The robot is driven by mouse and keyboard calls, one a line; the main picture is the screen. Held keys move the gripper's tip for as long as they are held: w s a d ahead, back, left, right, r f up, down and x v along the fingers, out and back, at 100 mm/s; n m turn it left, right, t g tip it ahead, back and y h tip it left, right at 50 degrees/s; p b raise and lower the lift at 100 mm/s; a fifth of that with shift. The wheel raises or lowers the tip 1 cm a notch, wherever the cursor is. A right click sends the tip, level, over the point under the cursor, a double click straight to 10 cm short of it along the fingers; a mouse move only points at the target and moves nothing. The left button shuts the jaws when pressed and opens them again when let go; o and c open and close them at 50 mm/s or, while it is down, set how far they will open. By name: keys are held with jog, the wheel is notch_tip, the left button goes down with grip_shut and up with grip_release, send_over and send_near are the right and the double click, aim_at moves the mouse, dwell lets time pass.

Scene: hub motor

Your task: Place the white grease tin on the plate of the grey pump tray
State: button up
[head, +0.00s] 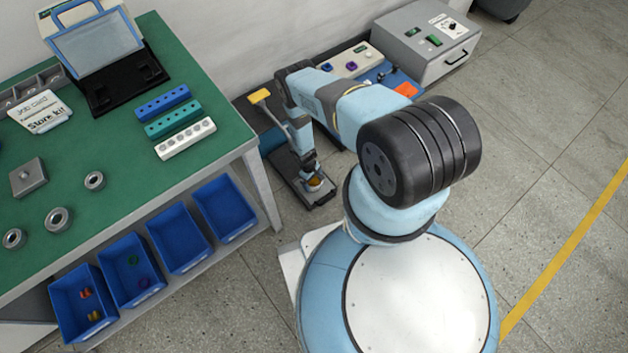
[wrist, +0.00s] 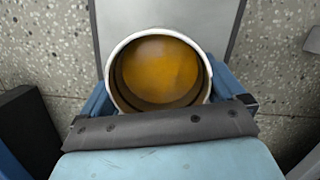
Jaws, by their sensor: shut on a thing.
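My gripper (head: 311,172) reaches down low beside the workbench. It is shut on the white grease tin (head: 315,183), an open round tin with orange-brown grease inside. In the wrist view the tin (wrist: 112,83) sits upright between the two blue fingers of my gripper (wrist: 160,88), its white rim facing the camera. The grey plate of the pump tray (wrist: 200,14) lies behind and below the tin. The tray also shows in the head view (head: 322,199), partly covered by my gripper. I cannot tell whether the tin's base touches the plate.
A yellow-ended lever (head: 260,96) rises close to the left of my arm. The green workbench (head: 215,85) with blue bins (head: 222,208) below stands left. A grey control box (head: 425,40) stands beyond my arm. Open floor (head: 540,140) lies right.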

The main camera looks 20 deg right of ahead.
jog(key=shift+f, duration=0.1)
jog(key=o, duration=0.8)
jog(key=r, duration=0.4)
jog(key=w+a+r, duration=0.1)
jog(key=r, duration=0.3)
jog(key=w+r, duration=0.1)
jog(key=r, duration=0.3)
jog(key=shift+a, duration=0.15)
